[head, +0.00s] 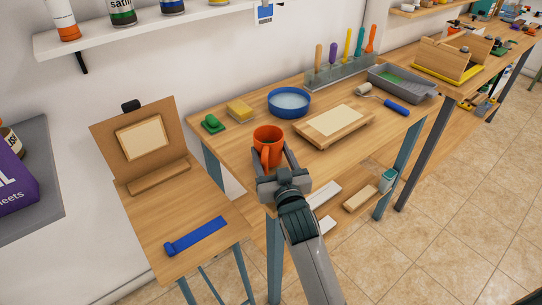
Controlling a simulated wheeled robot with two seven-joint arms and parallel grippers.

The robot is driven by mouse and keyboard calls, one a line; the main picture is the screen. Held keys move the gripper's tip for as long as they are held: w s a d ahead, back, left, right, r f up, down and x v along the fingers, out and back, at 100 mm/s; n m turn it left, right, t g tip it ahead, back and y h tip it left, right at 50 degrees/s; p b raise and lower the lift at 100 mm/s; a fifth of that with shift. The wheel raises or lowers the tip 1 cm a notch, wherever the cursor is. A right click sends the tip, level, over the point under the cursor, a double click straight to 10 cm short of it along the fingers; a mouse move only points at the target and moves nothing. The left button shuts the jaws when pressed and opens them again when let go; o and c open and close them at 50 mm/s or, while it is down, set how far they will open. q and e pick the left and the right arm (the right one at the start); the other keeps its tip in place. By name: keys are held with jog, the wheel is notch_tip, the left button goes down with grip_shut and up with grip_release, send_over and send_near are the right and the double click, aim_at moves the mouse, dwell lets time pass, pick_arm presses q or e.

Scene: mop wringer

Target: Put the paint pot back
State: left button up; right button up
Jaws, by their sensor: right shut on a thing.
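An orange paint pot (268,140) with a handle is upright at the near left edge of the wooden workbench (232,128). My right gripper (270,168) is shut on it, with the fingers at the pot's near side by the handle. The pot's base is partly hidden by the gripper, so I cannot tell whether it rests on the bench. My left gripper is not in view.
An easel table (165,200) stands left.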

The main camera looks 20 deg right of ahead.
jog(key=shift+f, duration=0.55)
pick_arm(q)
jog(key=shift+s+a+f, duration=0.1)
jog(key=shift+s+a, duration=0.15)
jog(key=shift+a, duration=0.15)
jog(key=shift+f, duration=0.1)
pick_arm(e)
jog(key=shift+f, duration=0.1)
jog(key=o, duration=1.2)
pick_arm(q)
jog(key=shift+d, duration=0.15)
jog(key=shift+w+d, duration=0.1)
